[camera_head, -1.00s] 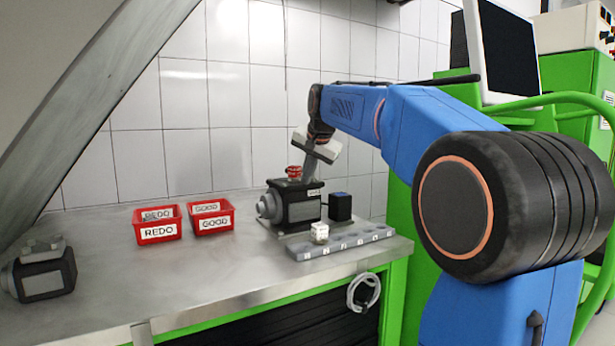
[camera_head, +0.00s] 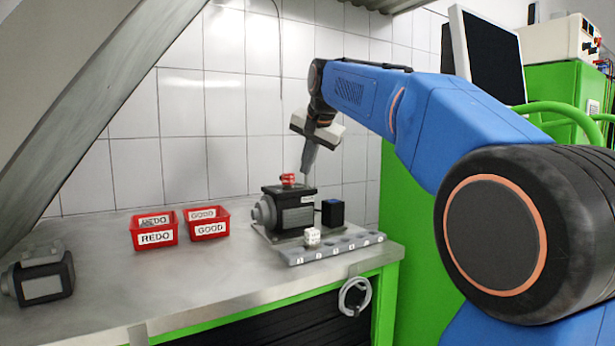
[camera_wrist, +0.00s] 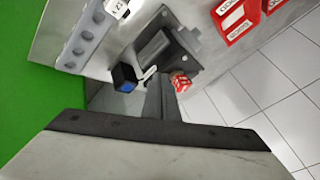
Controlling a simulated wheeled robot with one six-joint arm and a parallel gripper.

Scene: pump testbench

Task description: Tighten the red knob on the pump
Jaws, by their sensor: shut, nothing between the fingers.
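The pump (camera_head: 290,210) is a dark block with a grey round end on its left, standing on a plate on the bench. The red knob (camera_head: 288,180) sits on top of the pump and also shows in the wrist view (camera_wrist: 181,84). My gripper (camera_head: 305,184) points down just right of the knob, with its fingers together and empty. In the wrist view, its dark fingers (camera_wrist: 158,82) end beside the knob. I cannot tell whether they touch it.
Red bins marked REDO (camera_head: 155,231) and GOOD (camera_head: 207,222) stand left of the pump. A grey numbered strip (camera_head: 335,246) with a white cube (camera_head: 312,236) lies in front. A black box (camera_head: 333,212) is at the pump's right. Another dark unit (camera_head: 42,278) stands far left.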

